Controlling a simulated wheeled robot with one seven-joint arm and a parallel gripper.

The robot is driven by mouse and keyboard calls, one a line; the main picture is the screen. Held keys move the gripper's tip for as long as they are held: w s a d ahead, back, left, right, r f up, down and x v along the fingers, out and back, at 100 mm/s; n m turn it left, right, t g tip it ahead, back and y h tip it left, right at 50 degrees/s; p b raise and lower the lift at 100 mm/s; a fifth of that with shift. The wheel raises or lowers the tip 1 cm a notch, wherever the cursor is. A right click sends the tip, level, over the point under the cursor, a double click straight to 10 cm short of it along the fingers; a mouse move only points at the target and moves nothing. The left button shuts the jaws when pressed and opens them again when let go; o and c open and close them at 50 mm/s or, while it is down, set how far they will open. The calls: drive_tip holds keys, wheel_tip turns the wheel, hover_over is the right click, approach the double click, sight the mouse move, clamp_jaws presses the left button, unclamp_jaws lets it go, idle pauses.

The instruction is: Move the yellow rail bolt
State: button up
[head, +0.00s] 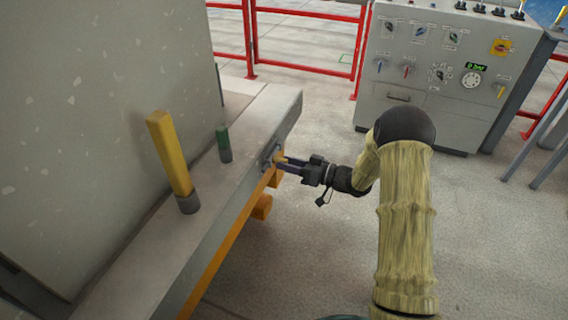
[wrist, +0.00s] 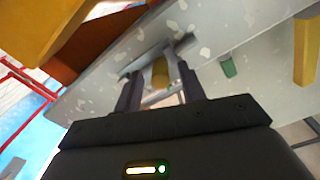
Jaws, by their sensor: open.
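The yellow rail bolt, a short yellow knob (head: 281,159), sits at a grey metal bracket on the side face of the pale rail (head: 150,262). In the wrist view the yellow knob (wrist: 159,73) lies between the two dark fingers of my gripper (wrist: 160,80). My gripper (head: 284,164) is open and reaches the bolt from the right in the head view. A gap shows between the bolt and each finger. The fingers partly hide the bolt and bracket in the head view.
A tall yellow handle (head: 170,152) in a grey socket and a green peg (head: 223,143) stand on the rail top. A large speckled panel (head: 100,100) rises at the left. A control cabinet (head: 435,75) and red railings (head: 300,42) stand behind. The floor between is clear.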

drive_tip(key=shift+x, duration=0.9)
